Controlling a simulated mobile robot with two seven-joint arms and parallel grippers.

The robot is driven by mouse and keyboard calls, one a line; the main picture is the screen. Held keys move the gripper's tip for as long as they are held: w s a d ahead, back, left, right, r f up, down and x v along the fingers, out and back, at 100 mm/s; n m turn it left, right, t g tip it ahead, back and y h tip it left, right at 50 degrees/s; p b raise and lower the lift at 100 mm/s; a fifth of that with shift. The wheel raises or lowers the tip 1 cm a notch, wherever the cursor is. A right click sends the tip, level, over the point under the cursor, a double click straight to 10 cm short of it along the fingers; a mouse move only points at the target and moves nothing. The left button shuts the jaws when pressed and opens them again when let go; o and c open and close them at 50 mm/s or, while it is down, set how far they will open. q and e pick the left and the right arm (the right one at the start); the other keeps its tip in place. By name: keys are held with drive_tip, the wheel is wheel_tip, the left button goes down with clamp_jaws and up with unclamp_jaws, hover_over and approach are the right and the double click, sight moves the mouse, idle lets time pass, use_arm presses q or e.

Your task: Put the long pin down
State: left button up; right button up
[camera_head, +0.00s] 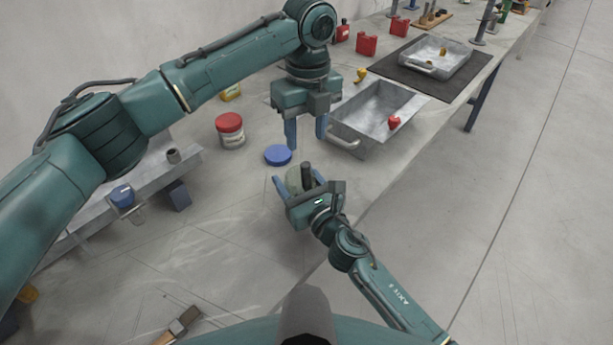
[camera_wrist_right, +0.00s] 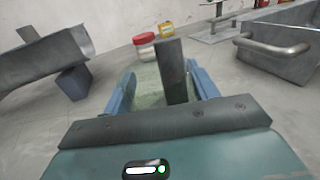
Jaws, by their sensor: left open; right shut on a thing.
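My right gripper (camera_head: 299,187) is shut on a pale green, translucent jar (camera_head: 292,179), low in the middle of the head view. The jar (camera_wrist_right: 142,88) also shows between the two blue fingers in the right wrist view. A dark upright bar (camera_head: 307,173), perhaps the long pin, stands at the jar; it also shows in the right wrist view (camera_wrist_right: 172,70). I cannot tell whether it is in the jar or in front of it. My left gripper (camera_head: 306,131) is open and empty, above and apart from the jar, fingers pointing down.
A blue lid (camera_head: 278,155) lies on the table just beyond the right gripper. A red-lidded jar (camera_head: 230,130) stands to its left. A metal tray (camera_head: 350,134) with a red piece (camera_head: 394,122) is at right. A second tray (camera_head: 459,64) sits farther back on a dark mat (camera_head: 402,75).

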sight(306, 164)
use_arm(q)
drive_tip(key=shift+a+f, duration=0.1)
drive_tip(key=shift+f, duration=3.35)
clamp_jaws()
